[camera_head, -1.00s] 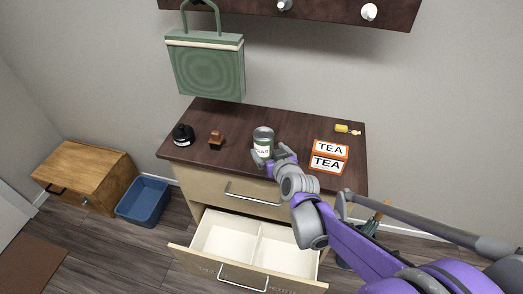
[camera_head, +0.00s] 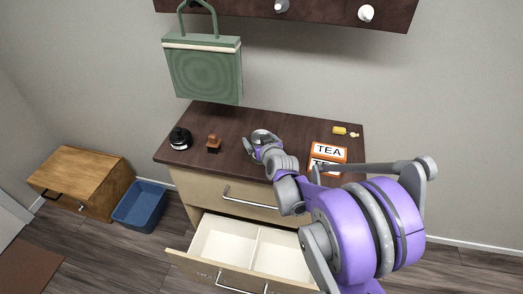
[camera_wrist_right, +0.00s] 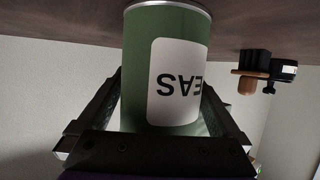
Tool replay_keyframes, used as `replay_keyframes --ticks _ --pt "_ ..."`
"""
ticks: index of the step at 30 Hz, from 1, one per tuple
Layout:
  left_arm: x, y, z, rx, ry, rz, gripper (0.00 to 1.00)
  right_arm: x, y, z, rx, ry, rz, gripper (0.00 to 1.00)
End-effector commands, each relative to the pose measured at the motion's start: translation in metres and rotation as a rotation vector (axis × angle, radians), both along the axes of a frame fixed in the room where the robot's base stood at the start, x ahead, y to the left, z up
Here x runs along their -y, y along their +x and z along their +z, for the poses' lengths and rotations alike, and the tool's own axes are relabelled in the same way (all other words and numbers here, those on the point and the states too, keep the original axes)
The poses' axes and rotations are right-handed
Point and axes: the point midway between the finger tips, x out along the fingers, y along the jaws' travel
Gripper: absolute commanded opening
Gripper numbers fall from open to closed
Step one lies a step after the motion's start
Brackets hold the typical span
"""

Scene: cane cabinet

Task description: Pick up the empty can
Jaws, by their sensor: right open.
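The can (camera_head: 262,133) stands on the dark cabinet top, mostly hidden behind my right gripper in the head view. In the right wrist view the can (camera_wrist_right: 135,60) is green with a white label reading partly "EAS", and appears upside down. My right gripper (camera_head: 258,144) is open. Its fingers reach along both sides of the can, and I cannot tell whether they touch it. My left gripper is not in view.
A small brown stamp-like object (camera_head: 213,143) and a black round item (camera_head: 180,138) sit left. A lower drawer (camera_head: 225,242) is pulled open. A green bag (camera_head: 203,70) hangs behind.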

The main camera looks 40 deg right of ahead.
Motion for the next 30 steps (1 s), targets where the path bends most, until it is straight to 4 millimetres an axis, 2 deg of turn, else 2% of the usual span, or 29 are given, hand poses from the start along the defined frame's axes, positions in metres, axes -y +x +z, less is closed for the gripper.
replay_keyframes --ticks 5,17,25,30 --pt "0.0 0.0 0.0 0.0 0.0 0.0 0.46 0.0 0.0 0.0 0.0 0.0 0.0 1.0" --pt "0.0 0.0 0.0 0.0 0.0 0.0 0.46 0.0 0.0 0.0 0.0 0.0 0.0 0.28" --pt "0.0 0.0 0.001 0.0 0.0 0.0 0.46 0.0 0.0 0.003 0.0 0.0 0.0 0.26" --pt "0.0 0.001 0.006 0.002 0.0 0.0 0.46 0.0 0.0 0.026 0.001 -0.001 -0.001 0.26"
